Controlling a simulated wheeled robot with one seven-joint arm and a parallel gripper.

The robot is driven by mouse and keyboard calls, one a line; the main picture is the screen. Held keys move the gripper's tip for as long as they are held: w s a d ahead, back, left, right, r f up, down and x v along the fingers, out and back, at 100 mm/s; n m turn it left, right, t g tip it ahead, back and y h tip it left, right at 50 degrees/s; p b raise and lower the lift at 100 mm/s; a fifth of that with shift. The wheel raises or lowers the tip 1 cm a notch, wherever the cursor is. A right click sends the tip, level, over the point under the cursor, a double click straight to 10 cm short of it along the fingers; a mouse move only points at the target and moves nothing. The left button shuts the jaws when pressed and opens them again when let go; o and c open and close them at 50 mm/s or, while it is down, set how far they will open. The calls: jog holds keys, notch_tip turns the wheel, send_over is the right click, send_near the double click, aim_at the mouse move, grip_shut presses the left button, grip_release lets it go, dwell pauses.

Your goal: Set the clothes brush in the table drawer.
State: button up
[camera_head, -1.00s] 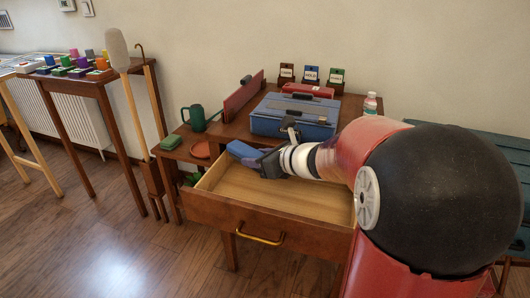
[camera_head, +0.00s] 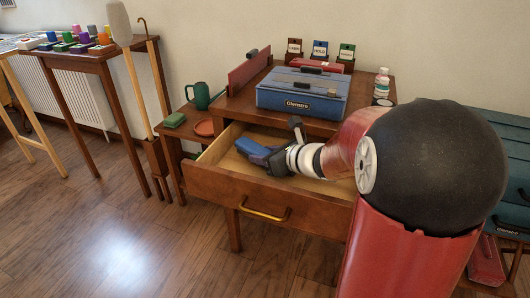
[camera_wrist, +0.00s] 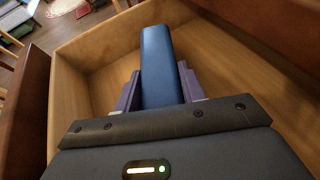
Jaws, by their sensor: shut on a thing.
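The clothes brush, a blue block-like piece (camera_head: 251,148), is held by my gripper (camera_head: 266,155). In the wrist view the brush (camera_wrist: 160,65) stands out between the two purple fingers (camera_wrist: 160,90), with a finger against each side. The table drawer (camera_head: 225,188) is pulled open, with a brown front and a brass handle. My gripper and the brush are over or inside its left back part; the gap to the drawer floor cannot be told. In the wrist view the wooden drawer inside (camera_wrist: 100,55) surrounds the brush and looks empty otherwise. The brush's underside is hidden.
A blue case (camera_head: 302,95) lies on the table top behind the drawer, close to my wrist. A bottle (camera_head: 381,84) stands at the right. A green mug (camera_head: 198,95) and a red dish (camera_head: 205,128) are on the lower shelf at left.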

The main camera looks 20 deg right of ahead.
jog(key=shift+f+b, duration=0.65)
jog(key=shift+f, duration=0.2)
jog(key=o, duration=1.2)
